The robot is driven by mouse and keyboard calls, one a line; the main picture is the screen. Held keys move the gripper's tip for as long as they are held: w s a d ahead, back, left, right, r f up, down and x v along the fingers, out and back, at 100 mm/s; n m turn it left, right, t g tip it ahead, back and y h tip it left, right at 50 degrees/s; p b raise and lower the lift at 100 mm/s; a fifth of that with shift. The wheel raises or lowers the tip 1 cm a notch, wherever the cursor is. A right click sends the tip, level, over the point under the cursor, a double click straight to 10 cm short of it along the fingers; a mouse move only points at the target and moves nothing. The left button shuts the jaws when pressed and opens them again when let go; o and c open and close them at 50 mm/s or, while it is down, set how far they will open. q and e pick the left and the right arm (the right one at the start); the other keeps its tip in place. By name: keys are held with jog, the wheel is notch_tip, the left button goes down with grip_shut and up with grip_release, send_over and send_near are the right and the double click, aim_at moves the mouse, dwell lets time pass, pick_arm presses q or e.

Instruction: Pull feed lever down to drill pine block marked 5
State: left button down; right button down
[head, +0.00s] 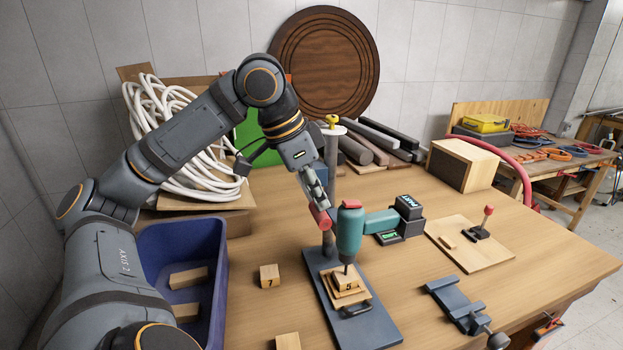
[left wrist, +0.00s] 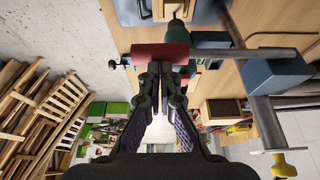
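The drill press has a teal drill body (head: 349,232) on a grey post with a blue base (head: 322,290). Its feed lever ends in a red grip (head: 321,219). The pine block marked 5 (head: 346,284) sits under the bit on a wooden piece on the base. The bit tip is close above or at the block; I cannot tell contact. My left gripper (head: 316,204) is shut, its fingertips together at the red grip, which lies crosswise just beyond the tips in the left wrist view (left wrist: 160,56). Whether they touch is unclear. My right gripper is not in view.
A block marked 7 (head: 269,275) and another block (head: 288,341) lie left of the base. A blue bin (head: 217,285) holds blocks. A blue clamp (head: 455,302) and a board with a red-knobbed lever (head: 470,243) are at right. Coiled white hose (head: 185,125) stands behind my left arm.

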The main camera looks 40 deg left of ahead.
aim_at(316, 210)
pick_arm(q)
jog(key=shift+f+b, duration=0.45)
dwell(0.7)
jog(key=shift+f, duration=0.15)
jog(key=shift+a+f+b, duration=0.1)
jog(key=shift+f+b, duration=0.75)
jog(key=shift+b, duration=0.15)
dwell(1.1)
jog(key=shift+f, duration=0.25)
jog(key=shift+f+b, duration=0.1)
jog(key=shift+b, duration=0.3)
notch_tip(316, 210, up, 14)
jog(key=p, duration=1.4)
dwell(1.1)
jog(key=shift+f, duration=0.2)
dwell(0.4)
